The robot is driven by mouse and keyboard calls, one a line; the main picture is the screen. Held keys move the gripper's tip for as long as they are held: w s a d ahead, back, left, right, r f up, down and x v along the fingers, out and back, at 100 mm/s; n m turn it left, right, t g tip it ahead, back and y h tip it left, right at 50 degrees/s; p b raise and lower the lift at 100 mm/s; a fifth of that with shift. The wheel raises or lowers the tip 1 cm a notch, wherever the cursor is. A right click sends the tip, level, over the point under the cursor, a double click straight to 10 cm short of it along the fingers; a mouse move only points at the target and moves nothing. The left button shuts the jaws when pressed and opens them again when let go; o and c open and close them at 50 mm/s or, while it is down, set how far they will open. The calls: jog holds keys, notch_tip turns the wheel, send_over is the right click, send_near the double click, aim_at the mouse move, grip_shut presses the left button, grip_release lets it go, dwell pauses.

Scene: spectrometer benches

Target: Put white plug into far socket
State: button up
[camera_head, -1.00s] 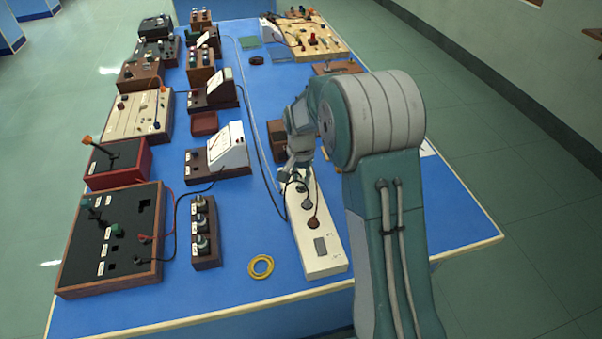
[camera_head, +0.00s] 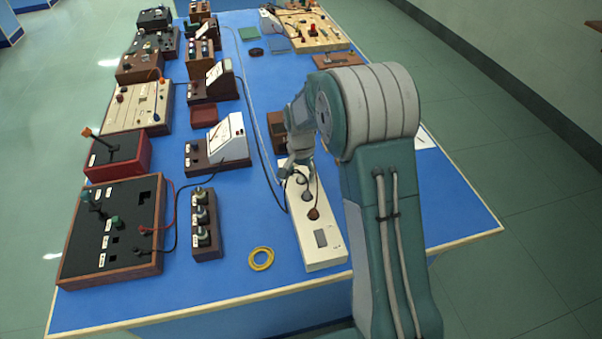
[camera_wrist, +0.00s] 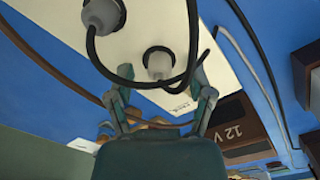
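The white power strip (camera_head: 322,240) lies on the blue bench, running away from me. In the head view a dark red-brown plug (camera_head: 313,213) and a grey plug (camera_head: 307,196) sit on it. My gripper (camera_head: 293,172) is over its far end and partly hides it. The wrist view shows the strip (camera_wrist: 140,30) with two pale plugs, one at the top edge (camera_wrist: 102,14) and one nearer my fingers (camera_wrist: 158,62). Black cable loops around them. My gripper (camera_wrist: 160,100) has its fingers apart, with nothing visibly clasped between them. Which plug is the white one, I cannot tell.
A brown box marked 12 V (camera_wrist: 237,130) stands close beside my fingers. Wooden instrument boxes fill the bench's left side. Cables run along the strip's left side.

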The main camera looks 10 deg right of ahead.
jog(key=shift+r, duration=0.1)
notch_tip(320, 180, up, 12)
dwell(0.5)
jog(key=shift+a, duration=0.1)
jog(key=s+r+n+t, duration=0.25)
jog(key=s+r, duration=0.35)
jog(key=s, duration=0.4)
jog(key=s+r+n+t, duration=0.25)
jog(key=s+r, duration=0.45)
jog(key=s, duration=0.4)
jog(key=s+f+n, duration=0.2)
jog(key=s, duration=0.6)
jog(key=shift+n+t, duration=0.3)
jog(key=shift+t, duration=0.1)
